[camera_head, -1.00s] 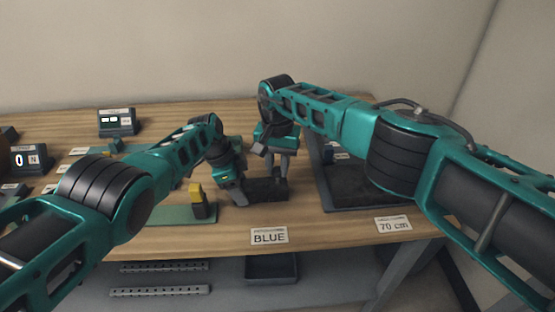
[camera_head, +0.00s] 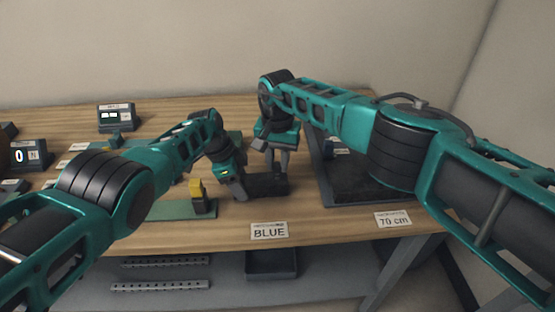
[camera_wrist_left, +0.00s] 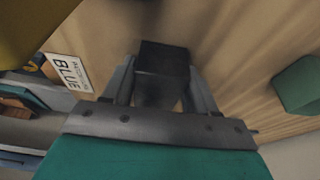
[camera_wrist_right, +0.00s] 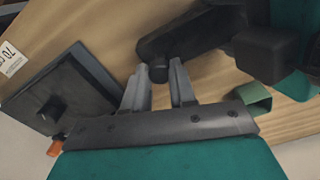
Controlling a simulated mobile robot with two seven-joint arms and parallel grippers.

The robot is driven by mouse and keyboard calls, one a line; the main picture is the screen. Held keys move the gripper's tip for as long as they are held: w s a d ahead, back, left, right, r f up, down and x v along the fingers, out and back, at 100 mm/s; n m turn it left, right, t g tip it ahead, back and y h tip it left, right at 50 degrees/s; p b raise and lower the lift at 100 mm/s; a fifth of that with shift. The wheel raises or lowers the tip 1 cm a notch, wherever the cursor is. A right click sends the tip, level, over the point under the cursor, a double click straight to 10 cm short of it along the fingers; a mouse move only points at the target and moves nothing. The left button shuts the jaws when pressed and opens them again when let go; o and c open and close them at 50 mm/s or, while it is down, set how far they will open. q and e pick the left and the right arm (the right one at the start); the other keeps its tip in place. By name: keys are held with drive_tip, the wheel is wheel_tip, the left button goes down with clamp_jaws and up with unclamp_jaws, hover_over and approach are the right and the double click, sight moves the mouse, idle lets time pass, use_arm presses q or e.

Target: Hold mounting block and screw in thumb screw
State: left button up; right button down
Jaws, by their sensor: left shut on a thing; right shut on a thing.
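The mounting block (camera_head: 268,185), a dark rectangular block, is at the front middle of the table. My left gripper (camera_head: 240,186) is shut on its left end; in the left wrist view the dark block (camera_wrist_left: 163,58) sits between the fingers. My right gripper (camera_head: 278,160) is above the block, fingers pointing down. In the right wrist view its fingers are shut on a small dark round piece, likely the thumb screw (camera_wrist_right: 158,73), against the dark block (camera_wrist_right: 190,38). The screw's shaft is hidden, so I cannot tell how deep it sits.
A black tray (camera_head: 366,197) lies to the right, behind a "70 cm" label (camera_head: 393,223). A "BLUE" label (camera_head: 269,231) is at the front edge. A yellow and black piece (camera_head: 197,190) stands on a green plate (camera_head: 180,211) to the left. Small display boxes (camera_head: 116,119) stand at the back left.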

sight(278, 165)
drive_tip(key=shift+f, duration=1.1)
idle(0.4)
drive_tip(key=c, duration=0.8)
unclamp_jaws()
drive_tip(key=shift+c, duration=0.2)
drive_tip(key=shift+r, duration=0.1)
drive_tip(key=shift+w+r, duration=0.1)
drive_tip(key=shift+r, duration=0.4)
wheel_tip(278, 165, up, 11)
drive_tip(key=shift+f, duration=0.1)
